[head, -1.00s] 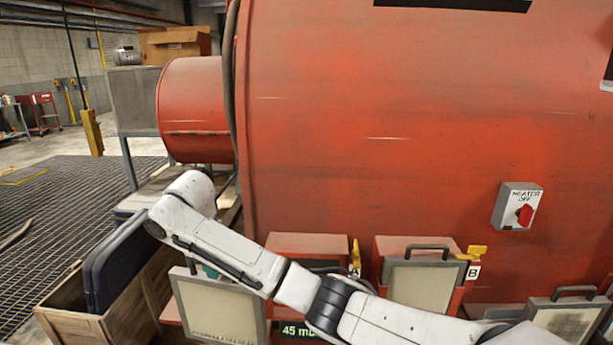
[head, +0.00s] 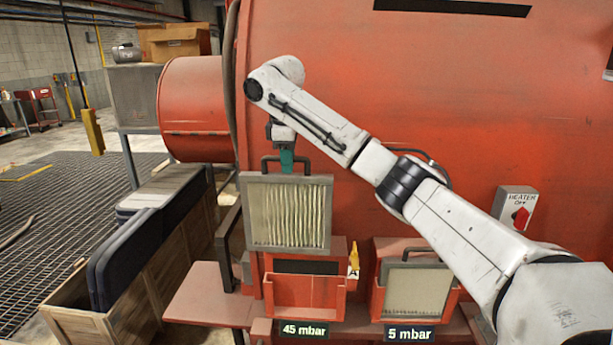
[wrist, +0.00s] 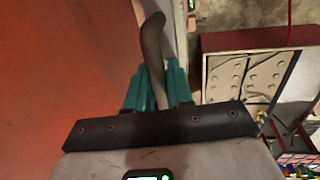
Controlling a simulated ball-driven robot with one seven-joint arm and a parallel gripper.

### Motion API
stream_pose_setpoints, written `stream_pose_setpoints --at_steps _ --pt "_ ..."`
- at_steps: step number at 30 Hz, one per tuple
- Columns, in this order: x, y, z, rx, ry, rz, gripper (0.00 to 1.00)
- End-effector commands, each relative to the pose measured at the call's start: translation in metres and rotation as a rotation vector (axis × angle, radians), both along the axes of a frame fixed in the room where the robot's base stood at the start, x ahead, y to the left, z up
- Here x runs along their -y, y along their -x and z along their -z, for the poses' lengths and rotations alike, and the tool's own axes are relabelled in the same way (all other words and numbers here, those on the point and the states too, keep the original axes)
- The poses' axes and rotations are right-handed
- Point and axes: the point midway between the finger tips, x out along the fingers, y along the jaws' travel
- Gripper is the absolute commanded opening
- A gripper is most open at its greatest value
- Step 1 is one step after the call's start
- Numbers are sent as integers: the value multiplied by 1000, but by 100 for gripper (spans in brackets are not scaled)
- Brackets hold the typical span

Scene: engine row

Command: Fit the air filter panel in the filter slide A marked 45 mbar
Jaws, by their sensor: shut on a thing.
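The air filter panel (head: 287,213) has a grey frame, cream pleats and a dark top handle. My gripper (head: 287,160) is shut on that handle and holds the panel upright. The wrist view shows the teal fingers (wrist: 158,85) around the dark handle (wrist: 153,45). Filter slide A (head: 305,291) is a red holder with a dark open slot, a yellow clip tagged A and a 45 mbar plate (head: 304,330). The panel's lower edge overlaps the slide's top in the picture and sits left of its middle. Depth between them is unclear.
A second red slide (head: 375,299) marked 5 mbar holds a grey-framed panel (head: 417,290). A wooden crate (head: 80,318) with dark blue cases stands at left. The large red engine housing (head: 400,130) rises close behind; a heater switch box (head: 514,208) is at right.

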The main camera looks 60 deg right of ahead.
Motion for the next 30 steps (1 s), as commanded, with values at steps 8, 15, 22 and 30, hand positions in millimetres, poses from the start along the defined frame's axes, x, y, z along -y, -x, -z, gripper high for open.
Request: stream_pose_setpoints --at_steps 8,15,22,30 --pt "22 24 19 0 -1 -11 0" --pt "27 32 41 1 -1 -14 0" --pt "29 37 52 1 2 -12 0" --pt "30 37 53 1 3 -12 0"
